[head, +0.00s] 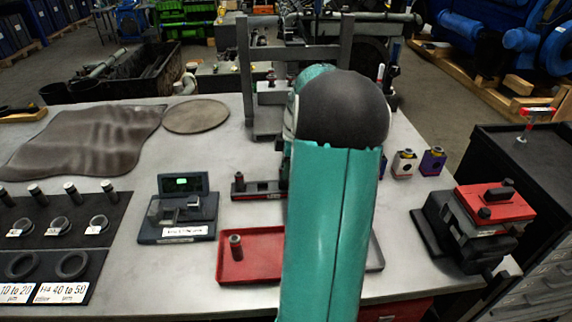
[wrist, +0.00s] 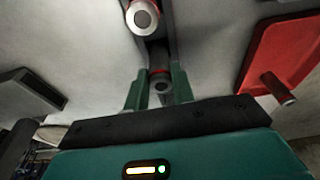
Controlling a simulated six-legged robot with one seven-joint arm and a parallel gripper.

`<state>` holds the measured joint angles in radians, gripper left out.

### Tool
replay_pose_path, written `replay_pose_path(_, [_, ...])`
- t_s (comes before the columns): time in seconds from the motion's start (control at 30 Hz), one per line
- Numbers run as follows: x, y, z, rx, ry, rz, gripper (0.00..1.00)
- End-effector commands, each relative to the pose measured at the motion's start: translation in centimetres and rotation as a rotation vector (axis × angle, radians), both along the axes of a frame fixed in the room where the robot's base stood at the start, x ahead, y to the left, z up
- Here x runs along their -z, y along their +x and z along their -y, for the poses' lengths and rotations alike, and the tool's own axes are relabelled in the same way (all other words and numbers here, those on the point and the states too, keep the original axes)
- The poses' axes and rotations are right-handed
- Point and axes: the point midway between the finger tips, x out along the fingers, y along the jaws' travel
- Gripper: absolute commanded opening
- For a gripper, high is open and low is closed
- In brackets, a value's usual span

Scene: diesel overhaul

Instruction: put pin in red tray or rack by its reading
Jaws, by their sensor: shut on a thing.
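My gripper (wrist: 160,92) has its two green fingers closed on a steel pin (wrist: 161,80) with a dark hole in its end. The pin is over or in the dark rack (wrist: 155,48); I cannot tell if it is seated. Another pin (wrist: 142,14) stands farther along the rack. The rack (head: 262,196) also shows in the head view, a pin (head: 240,182) at its left end and my arm hiding its right. The red tray (head: 262,272) holds one upright pin (head: 236,247); the tray (wrist: 262,50) shows at right in the wrist view. In the head view my arm hides my gripper.
A gauge with a lit green display (head: 182,184) stands left of the tray, its reading too small to read. A red-topped vise (head: 492,206) stands at right. A grey frame (head: 245,70) stands behind.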

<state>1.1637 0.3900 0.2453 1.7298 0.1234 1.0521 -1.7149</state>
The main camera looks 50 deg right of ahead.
Motion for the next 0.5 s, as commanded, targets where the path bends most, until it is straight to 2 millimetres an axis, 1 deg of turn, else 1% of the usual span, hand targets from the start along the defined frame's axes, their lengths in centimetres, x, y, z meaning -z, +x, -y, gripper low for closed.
replay_pose_path(0.2, [0.44, 0.01, 0.00, 0.000, 0.000, 0.000, 0.00])
replay_pose_path(0.5, [0.47, 0.00, 0.01, 0.000, -0.001, 0.001, 0.00])
